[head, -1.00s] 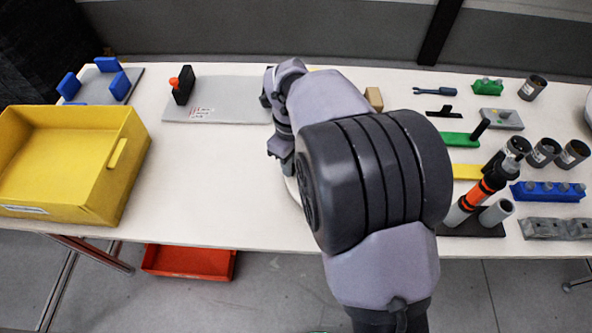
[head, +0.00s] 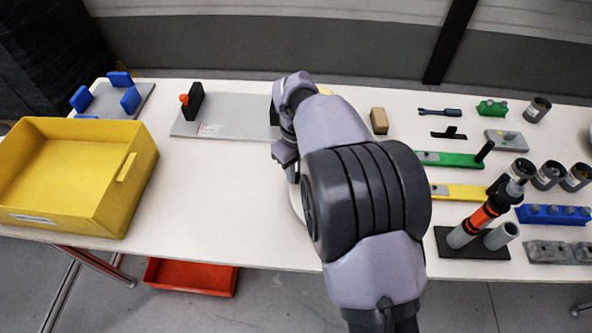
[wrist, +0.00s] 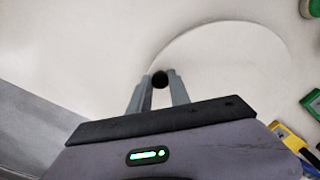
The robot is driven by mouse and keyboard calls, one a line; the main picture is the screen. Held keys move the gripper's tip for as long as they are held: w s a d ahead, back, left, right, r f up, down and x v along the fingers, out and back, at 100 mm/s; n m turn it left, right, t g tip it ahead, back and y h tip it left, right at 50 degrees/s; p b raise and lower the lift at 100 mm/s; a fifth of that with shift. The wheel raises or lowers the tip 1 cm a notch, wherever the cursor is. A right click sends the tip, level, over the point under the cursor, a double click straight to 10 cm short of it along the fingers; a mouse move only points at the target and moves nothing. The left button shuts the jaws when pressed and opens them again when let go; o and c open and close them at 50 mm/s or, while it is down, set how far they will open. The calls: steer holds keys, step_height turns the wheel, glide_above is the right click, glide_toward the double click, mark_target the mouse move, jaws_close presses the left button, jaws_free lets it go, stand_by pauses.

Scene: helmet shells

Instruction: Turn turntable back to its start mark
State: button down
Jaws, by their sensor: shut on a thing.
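The turntable (wrist: 235,60) is a pale round disc in the wrist view, close in colour to the table. In the head view only a sliver of its left edge (head: 296,203) shows beside my arm. A round black knob (wrist: 160,80) stands near the disc's left edge. My gripper (wrist: 159,84) is shut on this knob, with one grey finger on each side. In the head view the fingers and knob are hidden behind my arm. I cannot make out the start mark in either view.
A yellow bin (head: 128,208) stands at the left, and a grey plate (head: 235,128) lies behind my arm's left side. The right side is crowded: a green bar (head: 450,159), a black-and-orange tool (head: 482,215), dark cups (head: 548,175). The table between bin and arm is clear.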

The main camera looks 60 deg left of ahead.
steer(key=c, duration=1.2)
jaws_free()
steer(key=shift+w, duration=0.15)
step_height(320, 180, up, 17)
steer(key=p, duration=0.6)
steer(key=shift+r, duration=0.2)
